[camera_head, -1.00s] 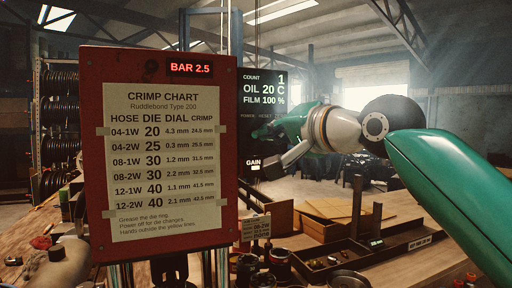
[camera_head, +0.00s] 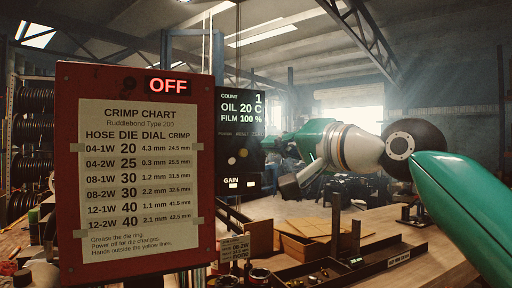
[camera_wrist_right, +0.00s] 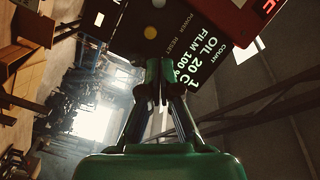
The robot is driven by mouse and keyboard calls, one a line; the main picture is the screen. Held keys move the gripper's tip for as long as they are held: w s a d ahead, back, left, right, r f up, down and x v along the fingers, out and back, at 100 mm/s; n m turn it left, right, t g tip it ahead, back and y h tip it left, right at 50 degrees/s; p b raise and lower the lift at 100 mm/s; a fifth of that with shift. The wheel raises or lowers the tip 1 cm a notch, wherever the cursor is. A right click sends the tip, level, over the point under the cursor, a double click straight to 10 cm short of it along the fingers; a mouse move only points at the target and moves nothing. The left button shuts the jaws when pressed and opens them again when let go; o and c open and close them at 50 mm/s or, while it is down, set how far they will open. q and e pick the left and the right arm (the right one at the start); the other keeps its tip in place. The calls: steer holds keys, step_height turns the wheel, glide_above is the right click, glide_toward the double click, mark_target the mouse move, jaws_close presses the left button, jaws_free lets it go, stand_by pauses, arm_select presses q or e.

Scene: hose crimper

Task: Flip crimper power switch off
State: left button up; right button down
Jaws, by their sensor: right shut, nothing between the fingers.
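The crimper's black control panel (camera_head: 228,185) stands behind the red chart board (camera_head: 66,200). It reads count 1, oil 20 C, film 100 %, with small "POWER" and "RESET" labels and two round controls below. The red-lit display (camera_head: 168,86) on the board reads "OFF". My right gripper (camera_head: 268,143) is at the panel's right edge, level with the labels. In the right wrist view its fingers (camera_wrist_right: 160,65) are together and empty, just off the panel (camera_wrist_right: 195,60). I cannot tell whether they touch it. The power switch's lever position is too small to read. My left gripper is not in view.
A wooden bench (camera_head: 440,255) with a dark tray (camera_head: 360,262) and open wooden boxes (camera_head: 300,245) lies below my right arm. Hose racks (camera_head: 30,150) stand at the left. The air right of the panel is open apart from my arm.

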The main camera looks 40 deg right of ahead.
steer(key=s+f, duration=0.1)
steer(key=s, duration=0.5)
steer(key=shift+s+a+f, duration=0.15)
steer(key=shift+s+a, duration=0.1)
steer(key=shift+a, duration=0.15)
